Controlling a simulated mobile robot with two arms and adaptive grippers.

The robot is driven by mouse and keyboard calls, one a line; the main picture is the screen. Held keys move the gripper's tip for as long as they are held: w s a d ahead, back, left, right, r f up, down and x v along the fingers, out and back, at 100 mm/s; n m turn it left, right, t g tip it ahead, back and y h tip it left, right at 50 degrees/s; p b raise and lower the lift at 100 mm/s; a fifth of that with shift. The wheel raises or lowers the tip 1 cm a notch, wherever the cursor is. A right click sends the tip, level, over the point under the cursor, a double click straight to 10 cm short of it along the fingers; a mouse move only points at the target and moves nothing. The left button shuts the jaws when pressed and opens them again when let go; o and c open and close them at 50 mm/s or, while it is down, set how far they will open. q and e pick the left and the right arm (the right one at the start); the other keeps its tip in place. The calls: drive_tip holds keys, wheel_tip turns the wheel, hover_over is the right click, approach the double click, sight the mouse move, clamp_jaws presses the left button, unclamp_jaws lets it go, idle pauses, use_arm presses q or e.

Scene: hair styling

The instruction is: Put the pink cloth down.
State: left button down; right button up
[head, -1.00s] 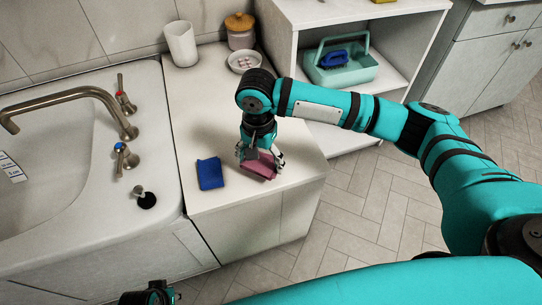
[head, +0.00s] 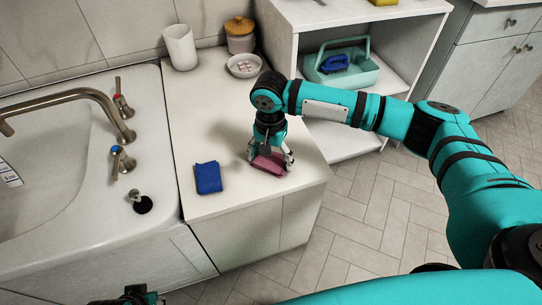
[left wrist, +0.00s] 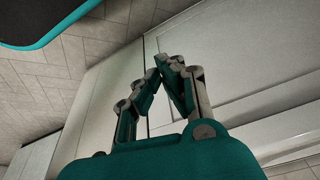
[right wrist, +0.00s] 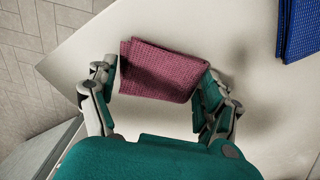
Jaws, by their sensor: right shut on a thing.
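The pink cloth (head: 268,165) is at the right front part of the white counter top (head: 225,125). My right gripper (head: 268,158) points down over it and is shut on it. In the right wrist view the folded pink cloth (right wrist: 160,72) spans between the two fingers of the right gripper (right wrist: 158,88). It is at or just above the counter; I cannot tell whether it touches. My left gripper (left wrist: 165,70) is empty, with its fingertips together, in front of pale cabinet fronts. Only a dark bit of it shows at the bottom of the head view.
A folded blue cloth (head: 208,178) lies on the counter left of the pink one. A white cup (head: 180,47), a jar (head: 240,35) and a small dish (head: 244,65) stand at the back. The sink (head: 60,190) is left; a shelf with a teal caddy (head: 365,75) is right.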

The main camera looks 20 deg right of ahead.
sight(271, 159)
drive_tip(key=o, duration=1)
use_arm(q)
drive_tip(key=shift+w+f, duration=0.1)
drive_tip(key=shift+f, duration=0.1)
use_arm(e)
drive_tip(key=shift+r, duration=0.15)
use_arm(q)
wheel_tip(271, 159, down, 12)
drive_tip(key=p, duration=0.3)
drive_tip(key=shift+s+g, duration=0.25)
drive_tip(key=shift+g, duration=0.15)
use_arm(e)
wheel_tip(271, 159, up, 12)
drive_tip(key=shift+f, duration=0.1)
use_arm(q)
drive_tip(key=shift+d+r, duration=0.1)
drive_tip(key=shift+r, duration=0.05)
